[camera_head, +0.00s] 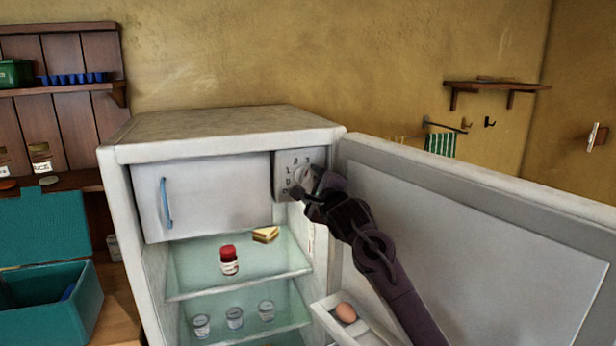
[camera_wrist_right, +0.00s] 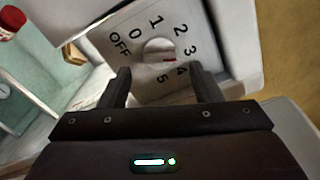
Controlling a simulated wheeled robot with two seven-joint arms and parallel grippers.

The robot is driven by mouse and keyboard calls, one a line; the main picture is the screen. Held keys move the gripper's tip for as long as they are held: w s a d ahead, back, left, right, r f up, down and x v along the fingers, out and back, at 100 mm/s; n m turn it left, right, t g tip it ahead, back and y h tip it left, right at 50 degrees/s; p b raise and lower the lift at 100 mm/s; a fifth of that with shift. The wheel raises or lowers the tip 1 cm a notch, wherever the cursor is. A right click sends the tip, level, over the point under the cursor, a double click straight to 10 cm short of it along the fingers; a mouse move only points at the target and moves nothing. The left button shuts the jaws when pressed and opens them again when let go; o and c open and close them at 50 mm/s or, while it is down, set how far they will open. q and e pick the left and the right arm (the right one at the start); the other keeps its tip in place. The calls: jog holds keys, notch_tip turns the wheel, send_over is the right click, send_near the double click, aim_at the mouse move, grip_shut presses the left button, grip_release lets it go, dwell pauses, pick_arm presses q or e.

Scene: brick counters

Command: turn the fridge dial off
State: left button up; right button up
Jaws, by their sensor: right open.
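The fridge dial is a round white knob (camera_wrist_right: 158,50) on a pale panel (camera_wrist_right: 140,93) marked OFF and 0 to 5. A small red mark sits on its right side, toward 3 and 4; the exact setting is hard to tell. In the head view the dial (camera_head: 301,174) is at the fridge's upper right inside, partly hidden by my right gripper (camera_head: 308,187). In the wrist view that gripper (camera_wrist_right: 161,76) is open, with its fingers apart just below the knob and nothing between them. I cannot tell whether it touches the panel. My left gripper is not in view.
The open fridge door (camera_head: 470,240) stands right of my right arm. A freezer flap with a blue handle (camera_head: 166,203) is left of the dial. A red-lidded jar (camera_head: 229,262), a sandwich (camera_head: 265,234) and several cups are on shelves below; an egg (camera_head: 345,313) is in the door rack.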

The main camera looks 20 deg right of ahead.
aim_at(303, 176)
jog(key=shift+w+r, duration=0.1)
jog(key=shift+w, duration=0.9)
jog(key=shift+w+p, duration=0.3)
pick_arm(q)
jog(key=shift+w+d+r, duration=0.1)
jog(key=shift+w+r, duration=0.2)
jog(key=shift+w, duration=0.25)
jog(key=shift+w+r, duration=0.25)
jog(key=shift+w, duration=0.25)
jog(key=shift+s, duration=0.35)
pick_arm(e)
jog(key=c, duration=1)
